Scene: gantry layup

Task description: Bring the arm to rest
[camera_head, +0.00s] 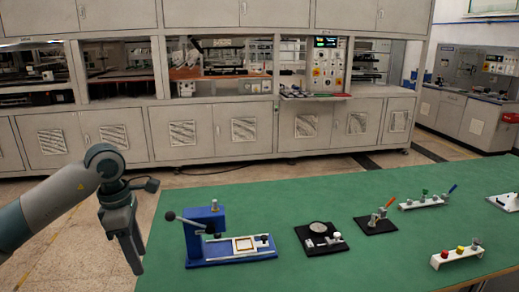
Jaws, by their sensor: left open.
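My left arm (50,208) comes in from the left, and its gripper (134,262) hangs pointing down by the left edge of the green table (285,205). The gripper is open, with nothing seen between its fingers. It is apart from the blue press (206,236), which stands to its right on the table. My right gripper is not in view.
Right of the press, a black plate with a round disc (320,228), a small black stand (376,223) and white racks (457,257) stand on the table. Grey cabinets (200,130) line the back. Bare floor (60,255) lies left of the table.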

